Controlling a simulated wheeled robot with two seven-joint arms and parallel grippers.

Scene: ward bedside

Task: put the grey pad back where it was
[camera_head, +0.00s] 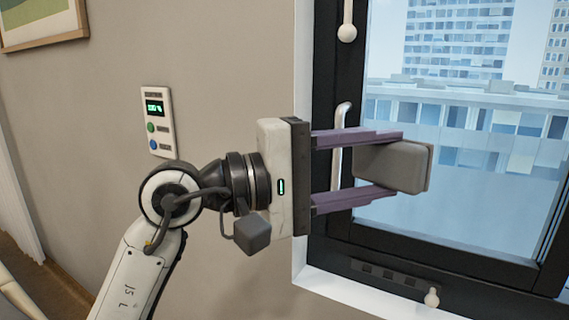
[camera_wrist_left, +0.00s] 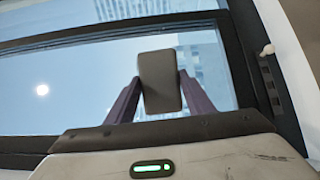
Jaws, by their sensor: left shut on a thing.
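The grey pad (camera_head: 397,165) is a rounded grey block held between the purple fingertips of my left gripper (camera_head: 390,164). The gripper is shut on it, one finger above and one below in the head view. The pad is in front of the window glass; whether it touches the glass cannot be told. In the left wrist view the pad (camera_wrist_left: 160,82) shows upright between the two fingers, with glass behind it. My right gripper is in neither view.
A dark-framed window (camera_head: 325,100) with a pale handle (camera_head: 341,140) stands behind the gripper. A white sill (camera_head: 335,288) runs below. A white wall panel (camera_head: 158,121) with a green display and buttons is at the left. A framed picture (camera_head: 40,42) hangs at upper left.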

